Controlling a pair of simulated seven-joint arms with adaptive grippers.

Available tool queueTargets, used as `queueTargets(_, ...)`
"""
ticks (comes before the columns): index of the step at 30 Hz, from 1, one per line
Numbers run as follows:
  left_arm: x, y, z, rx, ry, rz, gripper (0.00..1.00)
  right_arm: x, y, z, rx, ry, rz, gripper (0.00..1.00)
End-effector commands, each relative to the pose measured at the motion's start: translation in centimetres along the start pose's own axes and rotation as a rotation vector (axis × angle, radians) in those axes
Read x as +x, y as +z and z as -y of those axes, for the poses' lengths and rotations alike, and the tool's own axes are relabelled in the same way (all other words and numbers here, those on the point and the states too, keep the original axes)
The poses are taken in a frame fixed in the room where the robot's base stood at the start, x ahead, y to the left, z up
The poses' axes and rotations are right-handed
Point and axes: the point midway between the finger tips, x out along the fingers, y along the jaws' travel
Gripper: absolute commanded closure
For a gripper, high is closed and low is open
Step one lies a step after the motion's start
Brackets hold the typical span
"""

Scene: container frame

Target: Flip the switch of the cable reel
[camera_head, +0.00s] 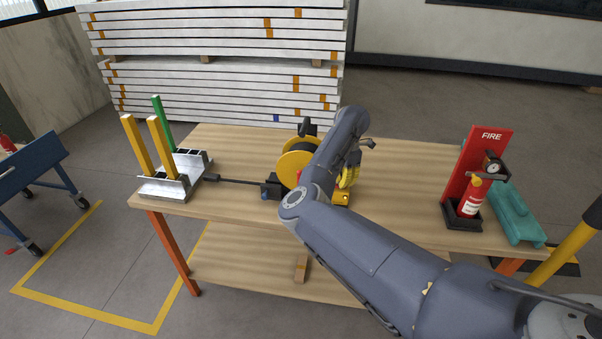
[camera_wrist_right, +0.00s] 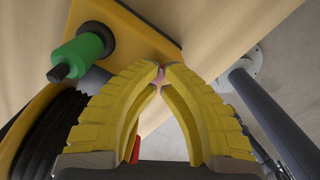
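The cable reel (camera_head: 291,163), yellow and black, stands on the wooden table, partly hidden behind my right arm. In the right wrist view its yellow frame (camera_wrist_right: 135,27) carries a green cylinder with a black end (camera_wrist_right: 80,55), and black coils lie at the left. My right gripper (camera_wrist_right: 160,72) has its yellow fingers brought together at the tips, over the reel's frame. A small pinkish spot shows at the tips; I cannot tell what it is. A small red part (camera_wrist_right: 134,150) shows behind the left finger; I cannot tell whether it is the switch. My left gripper is out of view.
A red fire stand with extinguisher (camera_head: 472,196) and a teal case (camera_head: 515,217) stand right. Stacked panels (camera_head: 215,75) rise behind.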

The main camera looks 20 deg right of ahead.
Motion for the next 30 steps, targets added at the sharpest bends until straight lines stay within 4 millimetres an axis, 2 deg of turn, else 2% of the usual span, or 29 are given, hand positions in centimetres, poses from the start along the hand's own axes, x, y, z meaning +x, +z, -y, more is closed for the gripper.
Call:
queueTargets(18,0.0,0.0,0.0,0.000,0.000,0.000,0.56,-4.3,0.0,-0.1,-0.001,0.003,0.000,1.00)
queueTargets(30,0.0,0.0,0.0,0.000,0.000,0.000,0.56,-5.5,0.0,0.0,-0.001,0.001,-0.001,1.00)
